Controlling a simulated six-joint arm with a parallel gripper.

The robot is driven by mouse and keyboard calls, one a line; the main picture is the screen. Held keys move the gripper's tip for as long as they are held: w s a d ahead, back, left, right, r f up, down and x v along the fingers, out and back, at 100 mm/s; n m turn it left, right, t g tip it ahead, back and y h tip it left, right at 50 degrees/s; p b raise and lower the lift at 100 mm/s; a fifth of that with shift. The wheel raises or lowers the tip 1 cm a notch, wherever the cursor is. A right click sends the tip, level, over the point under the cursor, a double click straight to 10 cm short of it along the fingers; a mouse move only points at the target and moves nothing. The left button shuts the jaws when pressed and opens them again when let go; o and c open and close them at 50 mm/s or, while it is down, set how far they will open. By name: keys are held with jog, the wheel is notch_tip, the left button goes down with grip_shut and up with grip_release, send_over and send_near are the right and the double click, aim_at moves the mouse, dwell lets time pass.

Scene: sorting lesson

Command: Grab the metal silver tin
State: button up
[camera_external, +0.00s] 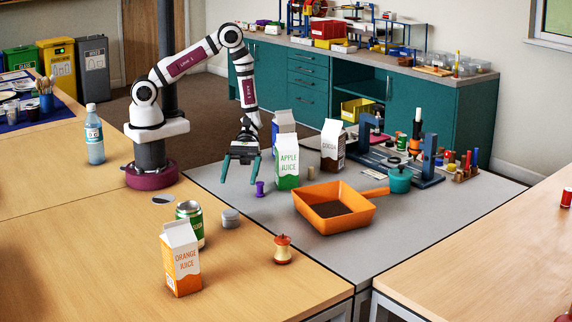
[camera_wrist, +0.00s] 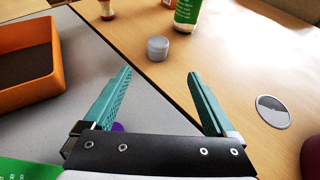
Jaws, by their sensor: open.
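The silver tin (camera_external: 231,218) is a small, short grey cylinder. It stands upright on the wooden table, close to the seam with the grey table. In the wrist view the tin (camera_wrist: 157,48) lies beyond the fingertips, between their lines. My gripper (camera_external: 240,180) hangs fingers-down above the grey table, behind the tin in the external view.
A green can (camera_external: 190,222) and an orange juice carton (camera_external: 181,258) stand left of the tin. An apple core (camera_external: 282,249) stands to its right. A flat silver disc (camera_external: 163,199), purple spool (camera_external: 260,189), apple juice carton (camera_external: 287,163) and orange pan (camera_external: 335,211) are nearby.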

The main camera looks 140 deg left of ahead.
aim_at(232, 210)
jog(key=x, duration=1.5)
jog(key=shift+w+r, duration=0.15)
jog(key=shift+w, duration=0.25)
grip_shut()
jog(key=shift+r, duration=0.15)
